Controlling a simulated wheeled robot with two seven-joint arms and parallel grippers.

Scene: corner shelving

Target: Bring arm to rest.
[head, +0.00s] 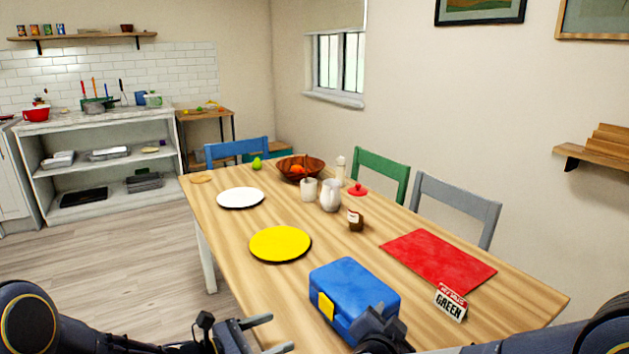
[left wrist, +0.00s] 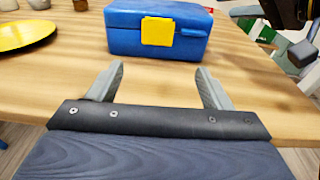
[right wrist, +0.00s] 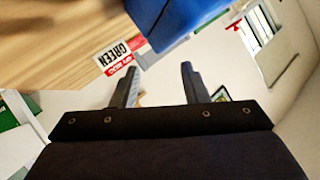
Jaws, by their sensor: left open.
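My left gripper (head: 279,333) is open and empty at the table's near edge, left of the blue case. In the left wrist view its two fingers (left wrist: 160,82) stand wide apart, with the blue case (left wrist: 160,30) and its yellow latch (left wrist: 158,31) beyond them. My right gripper shows in the right wrist view (right wrist: 160,80) with its fingers apart and nothing between them. In the head view the right gripper's dark body (head: 384,332) overlaps the near right corner of the blue case (head: 352,284); I cannot tell whether they touch.
The wooden table (head: 215,215) holds a yellow plate (head: 280,243), a white plate (head: 241,197), a red mat (head: 437,261), a GREEN sign (head: 450,303), a brown jar (head: 355,219), white jugs (head: 330,195) and a fruit bowl (head: 300,168). Chairs stand along its far side. The floor at left is clear.

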